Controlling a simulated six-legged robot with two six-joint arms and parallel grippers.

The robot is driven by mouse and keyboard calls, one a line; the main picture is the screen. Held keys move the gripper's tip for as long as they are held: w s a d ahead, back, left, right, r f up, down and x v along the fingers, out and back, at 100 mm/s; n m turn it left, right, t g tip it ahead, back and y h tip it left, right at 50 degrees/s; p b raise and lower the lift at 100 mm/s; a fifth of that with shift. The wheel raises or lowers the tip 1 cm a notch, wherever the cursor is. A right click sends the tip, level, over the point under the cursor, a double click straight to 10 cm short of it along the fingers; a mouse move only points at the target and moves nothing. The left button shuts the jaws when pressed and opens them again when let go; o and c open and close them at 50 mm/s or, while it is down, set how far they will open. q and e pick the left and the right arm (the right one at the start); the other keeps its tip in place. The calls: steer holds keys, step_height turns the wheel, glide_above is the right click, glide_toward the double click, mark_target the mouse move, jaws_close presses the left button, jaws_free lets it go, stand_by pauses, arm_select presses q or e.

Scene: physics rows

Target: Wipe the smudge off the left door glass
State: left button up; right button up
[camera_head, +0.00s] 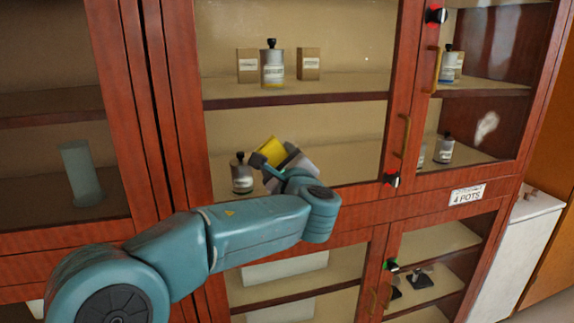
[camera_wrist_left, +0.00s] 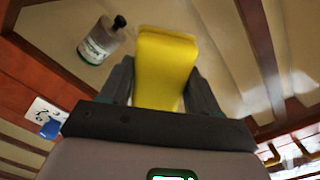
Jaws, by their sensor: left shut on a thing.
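My left gripper (camera_head: 276,160) is shut on a yellow block, probably a sponge (camera_head: 271,147), in front of the lower part of the left door glass (camera_head: 295,118). The sponge (camera_wrist_left: 165,65) sits between both fingers in the left wrist view. I cannot tell whether it touches the glass. I make out no clear smudge on the left door glass in the head view; my gripper and arm hide part of it. A whitish smudge (camera_head: 487,126) shows on the right door glass (camera_head: 492,108). My right gripper is not in view.
Behind the left glass stand a bottle (camera_head: 272,64) between two boxes and a lower bottle (camera_head: 241,174). Door handles (camera_head: 403,136) and dark knobs (camera_head: 392,180) stick out near the middle frame. A white counter (camera_head: 520,240) stands right.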

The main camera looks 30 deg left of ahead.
mark_target(328, 143)
arm_select(q)
steer(key=shift+r+p, duration=0.65)
steer(key=shift+r, duration=0.3)
steer(key=shift+w+d+f+p, duration=0.15)
steer(key=shift+w+d+p, duration=0.35)
steer(key=shift+w+d, duration=0.7)
steer(key=shift+w+d+p, duration=0.35)
steer(key=shift+w+p, duration=0.2)
steer(key=shift+w, duration=0.15)
steer(key=shift+w+d+p, duration=0.3)
steer(key=shift+w+d, duration=0.15)
steer(key=shift+w, duration=0.1)
steer(key=shift+w+d+r+p, duration=0.2)
steer(key=shift+w+d+p, duration=0.05)
steer(key=shift+p, duration=0.1)
steer(key=shift+w+d+f+p, duration=0.1)
steer(key=shift+w+d+p, duration=0.45)
steer(key=shift+w+d, duration=0.35)
steer(key=shift+w+d+p, duration=0.25)
steer(key=shift+w+p, duration=0.15)
steer(key=shift+p, duration=0.1)
steer(key=shift+w+d+p, duration=0.7)
steer(key=shift+w, duration=0.15)
steer(key=shift+a, duration=0.1)
